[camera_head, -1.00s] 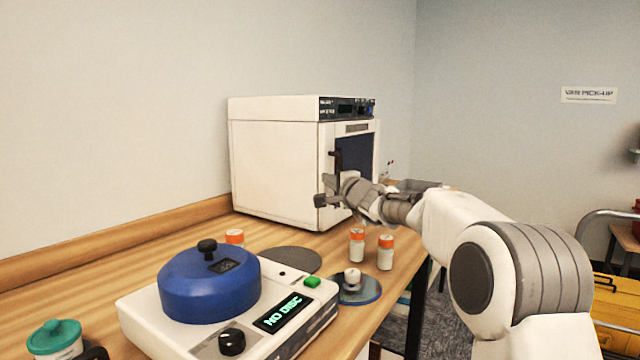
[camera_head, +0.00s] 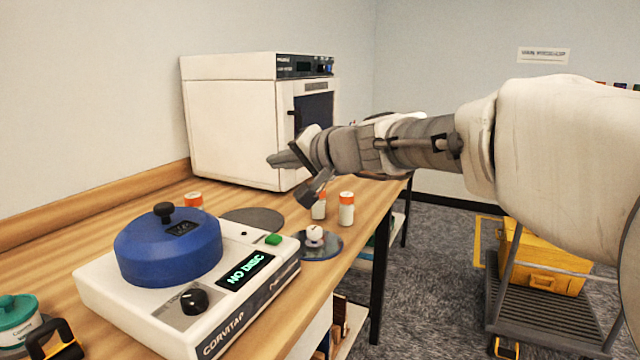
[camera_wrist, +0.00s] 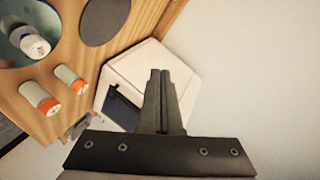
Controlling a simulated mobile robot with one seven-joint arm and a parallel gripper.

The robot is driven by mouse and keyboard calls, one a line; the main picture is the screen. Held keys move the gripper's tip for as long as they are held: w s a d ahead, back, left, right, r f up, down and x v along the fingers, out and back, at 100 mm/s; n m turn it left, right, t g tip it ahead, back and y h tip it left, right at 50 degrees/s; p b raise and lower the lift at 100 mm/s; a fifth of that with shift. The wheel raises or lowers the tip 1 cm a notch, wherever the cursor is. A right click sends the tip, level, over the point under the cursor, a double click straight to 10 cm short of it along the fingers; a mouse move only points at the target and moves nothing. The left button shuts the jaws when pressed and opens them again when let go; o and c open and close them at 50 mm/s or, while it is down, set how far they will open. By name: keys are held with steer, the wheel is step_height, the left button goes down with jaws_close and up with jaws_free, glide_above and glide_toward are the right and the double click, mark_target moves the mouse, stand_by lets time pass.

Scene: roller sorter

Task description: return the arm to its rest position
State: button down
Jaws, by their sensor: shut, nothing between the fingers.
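My gripper (camera_head: 302,178) is shut and empty, at the end of my arm stretched leftward across the head view. It shows above the bench's right side, in front of the white oven-like cabinet (camera_head: 232,130). In the wrist view the two fingers (camera_wrist: 160,95) lie together, with the cabinet (camera_wrist: 135,70) behind them. Nothing is held. The forearm hides part of the cabinet's lower front and the bench's far end.
The white device (camera_head: 110,290) with a blue lid (camera_head: 170,250) reads NO DISC. Orange-capped bottles (camera_head: 346,210) and a round disc (camera_head: 325,246) bearing a white piece stand near the bench edge (camera_head: 349,262). A cart (camera_head: 550,318) with a yellow case (camera_head: 540,262) stands at right.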

steer(key=s+d+f+n+g+h, duration=0.1)
steer(key=s+d+f+g+h, duration=0.15)
steer(key=s+d+f, duration=0.6)
steer(key=s+d+f+n+g+h, duration=0.1)
steer(key=s+d+f+h, duration=0.3)
steer(key=s, duration=0.7)
steer(key=s+d+f+n+g+h, duration=0.1)
steer(key=s+d+f+h, duration=0.3)
steer(key=s+d, duration=0.45)
step_height(320, 180, up, 26)
steer(key=s+p, duration=0.1)
steer(key=p, duration=2.7)
steer(key=shift+s+r, duration=0.15)
steer(key=shift+s, duration=0.15)
steer(key=shift+w+g, duration=0.15)
steer(key=shift+g, duration=0.1)
